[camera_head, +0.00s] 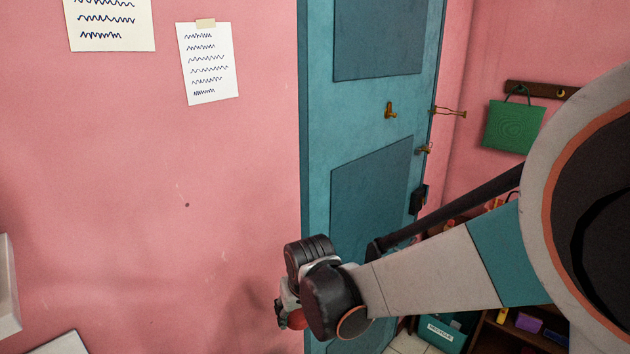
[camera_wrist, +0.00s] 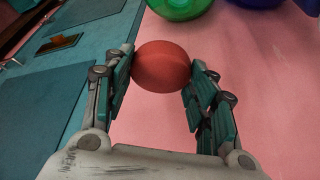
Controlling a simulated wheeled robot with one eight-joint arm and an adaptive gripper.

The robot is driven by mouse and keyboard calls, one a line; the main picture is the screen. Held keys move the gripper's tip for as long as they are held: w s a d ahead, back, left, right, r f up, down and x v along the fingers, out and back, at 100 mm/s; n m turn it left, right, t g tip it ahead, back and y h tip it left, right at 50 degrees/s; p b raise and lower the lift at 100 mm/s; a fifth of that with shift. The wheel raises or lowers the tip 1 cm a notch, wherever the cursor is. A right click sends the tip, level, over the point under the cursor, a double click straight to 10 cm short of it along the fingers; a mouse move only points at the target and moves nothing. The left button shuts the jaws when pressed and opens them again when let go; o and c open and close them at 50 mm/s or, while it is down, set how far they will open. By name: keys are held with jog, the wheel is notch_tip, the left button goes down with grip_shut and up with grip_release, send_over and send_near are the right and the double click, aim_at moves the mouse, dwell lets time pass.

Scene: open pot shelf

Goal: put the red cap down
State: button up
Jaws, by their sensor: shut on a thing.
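The red cap (camera_wrist: 162,68) is a smooth, rounded thing held between the two finger pads at the tips in the wrist view. My gripper (camera_wrist: 163,76) is shut on it. In the head view, my gripper (camera_head: 287,306) hangs in front of the pink wall, near the left edge of the blue door, and a bit of the red cap (camera_head: 297,320) shows below it. My wrist hides part of the gripper there. No surface shows directly under the cap.
A green round thing (camera_wrist: 180,8) and a dark blue one (camera_wrist: 262,3) are beyond the fingers. The blue door (camera_head: 372,190) stands behind my arm. A green bag (camera_head: 513,127) hangs at right. A white edge (camera_head: 8,285) shows at lower left.

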jog(key=s+d+f+m+h+b, duration=0.2)
jog(key=d+f+m+b, duration=0.2)
jog(key=d+f+b, duration=1.45)
jog(key=a+r+n+p, duration=0.1)
jog(key=a+r+p, duration=0.5)
jog(key=a, duration=0.1)
jog(key=w+a+r+n+y+p, duration=0.1)
jog(key=a+r+p, duration=0.5)
jog(key=r+p, duration=0.1)
jog(key=a+r+n+y+p, duration=0.1)
jog(key=a+r+n+p, duration=0.1)
jog(key=a+r+p, duration=0.5)
jog(key=shift+w+a+r, duration=0.15)
jog(key=shift+a+r, duration=0.1)
jog(key=shift+a, duration=0.05)
jog(key=shift+f, duration=0.1)
notch_tip(320, 180, down, 20)
jog(key=b, duration=1.3)
jog(key=shift+r, duration=0.25)
jog(key=shift+w, duration=0.1)
